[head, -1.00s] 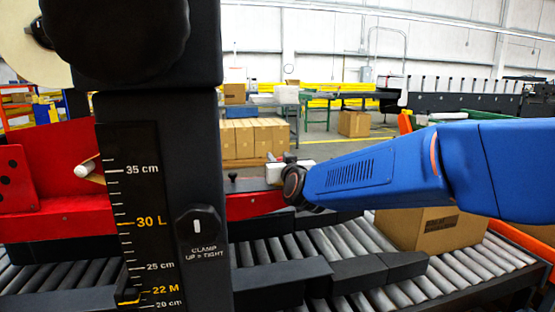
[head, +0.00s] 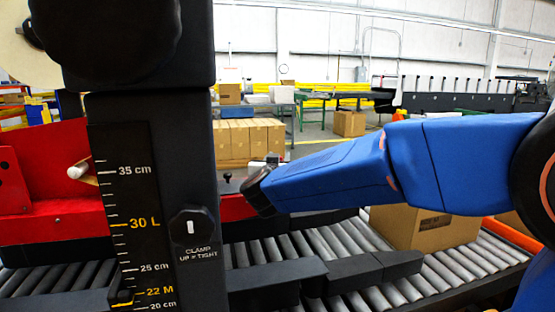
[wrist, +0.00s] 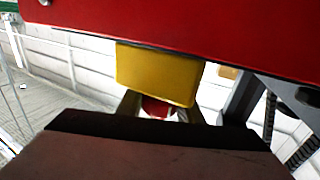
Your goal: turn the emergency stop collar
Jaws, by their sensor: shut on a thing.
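In the wrist view a yellow box (wrist: 158,75) sits under the edge of a red panel (wrist: 200,25). A round red part of the emergency stop (wrist: 156,107) shows just below the box, between the fingers of my gripper (wrist: 160,112). The fingers are shut on it, one on each side. My gripper's dark body hides the lower part of the stop, and I cannot make out the collar separately. In the head view my blue arm reaches left to the red machine part; the fingers and the stop are hidden there.
A dark column with a centimetre scale (head: 130,215) and a clamp knob (head: 192,228) stands close at left. A roller conveyor (head: 340,240) runs below my arm, with a cardboard box (head: 425,228) on it. Stacked cartons (head: 245,138) stand behind.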

